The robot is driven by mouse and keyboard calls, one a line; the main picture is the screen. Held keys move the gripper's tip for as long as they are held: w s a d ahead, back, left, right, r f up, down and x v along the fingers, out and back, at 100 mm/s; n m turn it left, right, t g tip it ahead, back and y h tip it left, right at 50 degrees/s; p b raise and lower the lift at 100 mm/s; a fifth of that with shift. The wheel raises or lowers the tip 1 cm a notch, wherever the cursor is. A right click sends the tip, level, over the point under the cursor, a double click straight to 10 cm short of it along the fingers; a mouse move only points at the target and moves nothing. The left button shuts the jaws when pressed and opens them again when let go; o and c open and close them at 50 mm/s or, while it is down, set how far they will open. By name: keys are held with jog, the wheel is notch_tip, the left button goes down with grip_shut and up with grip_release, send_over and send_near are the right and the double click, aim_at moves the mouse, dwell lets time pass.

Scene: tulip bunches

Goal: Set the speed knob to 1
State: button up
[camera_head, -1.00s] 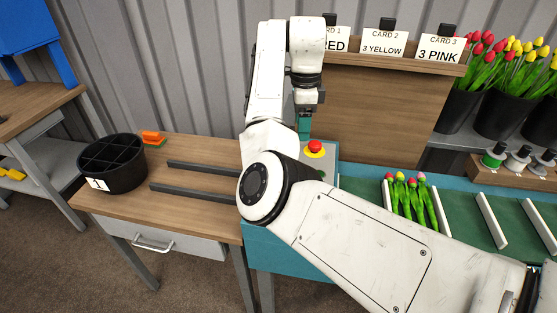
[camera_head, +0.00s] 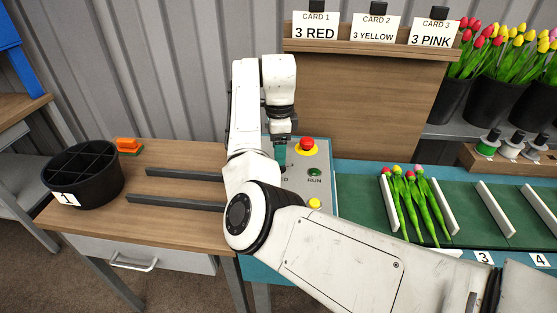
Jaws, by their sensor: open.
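The grey control panel (camera_head: 312,190) stands at the left end of the conveyor. It has a red emergency button on a yellow ring (camera_head: 307,145), a dark green button marked RUN (camera_head: 314,173) and a yellow button (camera_head: 314,204). The speed knob itself is not visible; my arm and gripper cover the panel's left part, where only the end of a label shows.
Several tulips (camera_head: 409,195) lie on the green belt (camera_head: 358,190) between white dividers. A black divided bucket (camera_head: 100,180) marked 1 and two dark rails (camera_head: 184,173) are on the wooden table. A card board (camera_head: 375,100) stands behind the panel. My arm crosses the foreground.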

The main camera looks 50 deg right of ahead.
jog(key=shift+f, duration=2.05)
jog(key=c, duration=1)
jog(key=shift+c, duration=0.2)
jog(key=shift+r+n+p, duration=0.15)
jog(key=shift+n+p, duration=0.15)
jog(key=shift+p, duration=0.25)
jog(key=shift+r+n+p, duration=0.1)
jog(key=shift+n+p, duration=0.9)
jog(key=shift+p, duration=0.2)
jog(key=n+p, duration=0.3)
jog(key=shift+p, duration=0.3)
jog(key=n+p, duration=0.4)
jog(key=n, duration=0.2)
jog(key=shift+f+n, duration=0.2)
jog(key=shift+n, duration=0.1)
